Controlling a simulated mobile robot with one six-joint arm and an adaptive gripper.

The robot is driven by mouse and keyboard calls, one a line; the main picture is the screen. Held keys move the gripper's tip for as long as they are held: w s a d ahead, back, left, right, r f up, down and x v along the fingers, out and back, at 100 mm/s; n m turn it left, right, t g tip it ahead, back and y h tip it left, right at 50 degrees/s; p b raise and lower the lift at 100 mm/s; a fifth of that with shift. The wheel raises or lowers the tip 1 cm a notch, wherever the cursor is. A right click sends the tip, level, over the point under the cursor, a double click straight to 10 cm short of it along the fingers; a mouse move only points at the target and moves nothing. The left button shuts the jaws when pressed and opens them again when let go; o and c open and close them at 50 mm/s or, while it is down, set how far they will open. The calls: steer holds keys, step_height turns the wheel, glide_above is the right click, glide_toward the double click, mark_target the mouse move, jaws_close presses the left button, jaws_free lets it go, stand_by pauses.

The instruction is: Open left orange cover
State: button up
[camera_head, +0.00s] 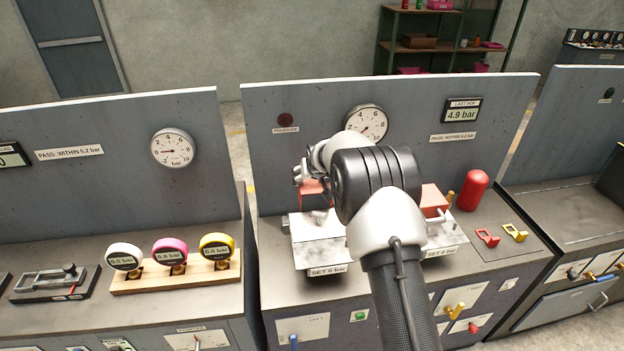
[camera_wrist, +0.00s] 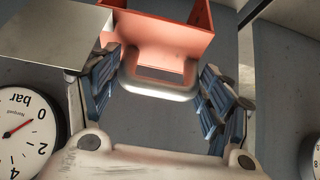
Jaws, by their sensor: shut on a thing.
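The left orange cover (camera_head: 313,194) shows in the head view above the left light metal block (camera_head: 318,245), partly hidden by my arm. In the wrist view the orange cover (camera_wrist: 150,40) fills the top middle, with a silver loop handle (camera_wrist: 160,88) on its near edge. My gripper (camera_wrist: 158,84) is shut on this handle, with blue-padded fingers at its two sides. It also shows small in the head view (camera_head: 300,173), just above the cover. How far the cover is tilted is hard to tell. The right orange cover (camera_head: 434,200) is partly behind my arm.
A pressure gauge (camera_head: 366,123) sits on the grey back panel close behind my wrist. A red cylinder (camera_head: 473,190) stands to the right, with red (camera_head: 487,237) and yellow (camera_head: 515,232) clips nearby. Several coloured gauges stand on a wooden rack (camera_head: 180,276) at the left.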

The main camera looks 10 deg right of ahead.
steer(key=shift+w+r, duration=0.3)
steer(key=shift+r, duration=0.2)
steer(key=o, duration=1.5)
steer(key=shift+s+f, duration=0.15)
steer(key=shift+f, duration=0.1)
steer(key=shift+s, duration=0.1)
steer(key=v, duration=1.2)
